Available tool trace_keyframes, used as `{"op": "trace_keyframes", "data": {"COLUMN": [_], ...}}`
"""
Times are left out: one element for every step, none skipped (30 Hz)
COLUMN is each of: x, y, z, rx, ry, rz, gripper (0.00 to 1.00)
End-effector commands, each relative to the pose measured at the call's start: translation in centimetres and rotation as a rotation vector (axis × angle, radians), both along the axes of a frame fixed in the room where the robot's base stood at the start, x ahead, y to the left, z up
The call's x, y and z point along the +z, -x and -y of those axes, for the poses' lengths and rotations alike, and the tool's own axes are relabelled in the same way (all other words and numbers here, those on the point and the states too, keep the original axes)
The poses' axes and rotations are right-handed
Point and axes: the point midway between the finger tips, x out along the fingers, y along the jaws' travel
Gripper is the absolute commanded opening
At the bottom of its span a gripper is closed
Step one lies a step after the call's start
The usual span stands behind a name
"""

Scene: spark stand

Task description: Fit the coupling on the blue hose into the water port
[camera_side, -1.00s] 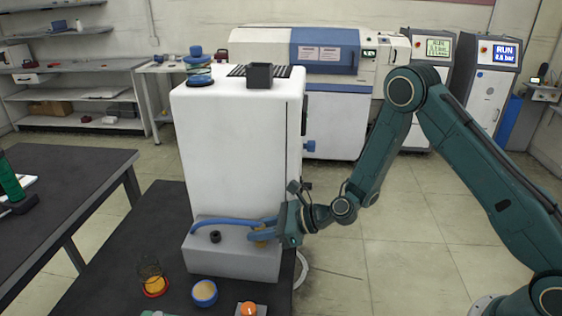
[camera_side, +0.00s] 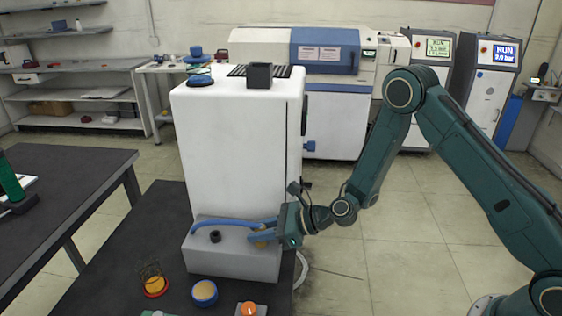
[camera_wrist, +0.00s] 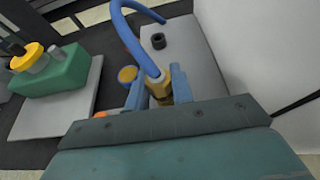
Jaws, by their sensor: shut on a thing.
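My gripper (camera_side: 263,233) is at the right end of the grey block's top, its blue fingers shut on the brass coupling. In the wrist view, the coupling (camera_wrist: 159,86) sits between the two fingertips (camera_wrist: 158,92). The blue hose (camera_side: 225,223) rises from the coupling and arcs left over the grey block (camera_side: 232,263); it also shows in the wrist view (camera_wrist: 128,35). A short black round fitting (camera_side: 215,236) stands on the block, apart from the coupling; I cannot tell whether it is the water port. The coupling's lower end is hidden.
A tall white cabinet (camera_side: 235,140) rises right behind the block. On the dark table (camera_side: 120,255) in front are a yellow-topped round piece (camera_side: 204,291), an orange-based wire piece (camera_side: 155,284) and an orange knob (camera_side: 249,309). A green block (camera_wrist: 55,75) shows in the wrist view.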

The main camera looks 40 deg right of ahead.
Motion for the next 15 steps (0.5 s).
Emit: {"op": "trace_keyframes", "data": {"x": [-0.03, -0.03, -0.03, -0.03, -0.03, -0.02, -0.01, -0.01, -0.01, -0.01, -0.01, -0.01, -0.01, 0.0, 0.0], "y": [0.02, 0.02, 0.02, 0.03, 0.03, 0.03, 0.03, 0.03, 0.03, 0.03, 0.02, 0.02, 0.02, 0.02, 0.02], "z": [-0.01, -0.01, -0.01, -0.01, -0.01, 0.0, 0.0, -0.01, -0.01, -0.01, 0.0, 0.0, 0.0, -0.01, -0.01], "rx": [0.001, 0.001, 0.001, 0.001, 0.001, 0.001, 0.001, 0.001, 0.001, 0.001, 0.001, 0.001, 0.001, 0.001, 0.0], "ry": [0.0, 0.0, 0.0, 0.0, 0.0, 0.0, 0.0, 0.0, 0.0, -0.001, -0.001, -0.001, -0.001, -0.001, 0.0], "rz": [-0.001, -0.001, -0.001, -0.001, -0.001, -0.001, -0.001, -0.002, -0.002, -0.001, -0.001, -0.001, -0.001, -0.001, 0.0], "gripper": [0.0, 0.0, 0.0, 0.0, 0.0, 0.0, 0.0, 0.0, 0.25, 0.31, 0.37, 0.45, 0.49, 0.49, 0.49]}}
